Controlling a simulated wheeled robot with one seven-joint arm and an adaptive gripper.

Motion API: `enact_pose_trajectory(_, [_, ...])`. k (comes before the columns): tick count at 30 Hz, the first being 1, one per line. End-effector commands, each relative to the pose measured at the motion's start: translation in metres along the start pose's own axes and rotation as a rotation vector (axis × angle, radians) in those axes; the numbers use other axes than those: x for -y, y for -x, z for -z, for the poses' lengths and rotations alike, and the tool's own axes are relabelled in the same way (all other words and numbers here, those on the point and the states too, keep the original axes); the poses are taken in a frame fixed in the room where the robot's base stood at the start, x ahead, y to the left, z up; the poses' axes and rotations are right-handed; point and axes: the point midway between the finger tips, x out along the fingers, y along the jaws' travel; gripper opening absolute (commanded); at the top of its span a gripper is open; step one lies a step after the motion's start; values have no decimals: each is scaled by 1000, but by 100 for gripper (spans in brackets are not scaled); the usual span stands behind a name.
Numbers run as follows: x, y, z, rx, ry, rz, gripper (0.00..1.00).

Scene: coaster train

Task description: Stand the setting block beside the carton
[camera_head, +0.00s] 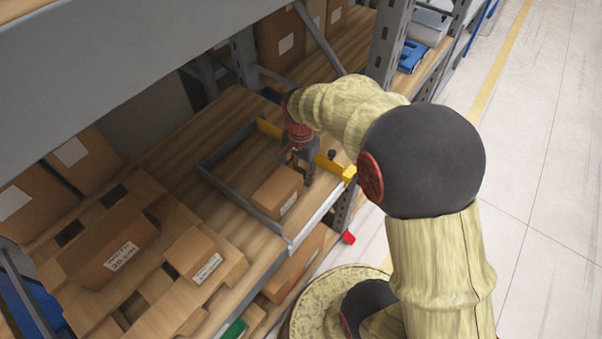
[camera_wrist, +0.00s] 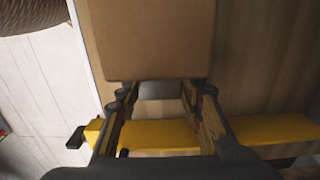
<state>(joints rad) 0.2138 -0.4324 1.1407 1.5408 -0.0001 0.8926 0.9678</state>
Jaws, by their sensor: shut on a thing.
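A brown carton (camera_head: 277,190) with a white label lies on the wooden shelf inside a grey metal frame. It also fills the top middle of the wrist view (camera_wrist: 155,38). My gripper (camera_head: 302,168) points down just behind and to the right of the carton in the head view. In the wrist view my gripper (camera_wrist: 157,95) is shut on a small grey block (camera_wrist: 159,90), apparently the setting block. The block shows between the fingertips, close to the carton's near edge; I cannot tell whether they touch. In the head view the fingers mostly hide the block.
A yellow bar (camera_head: 337,170) with a dark knob runs along the frame beside my gripper. Several cartons (camera_head: 112,245) are stacked at the left. Grey shelf uprights (camera_head: 391,45) and an upper shelf edge bound the space. Bare shelf boards lie left of the frame.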

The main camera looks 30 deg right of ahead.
Motion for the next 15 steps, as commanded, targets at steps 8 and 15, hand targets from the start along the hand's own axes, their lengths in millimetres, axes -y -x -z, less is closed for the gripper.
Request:
enact_pose_trajectory(8, [0, -1, 0, 0, 0, 0, 51])
enact_pose_trajectory(15, [0, -1, 0, 0, 0, 0, 55])
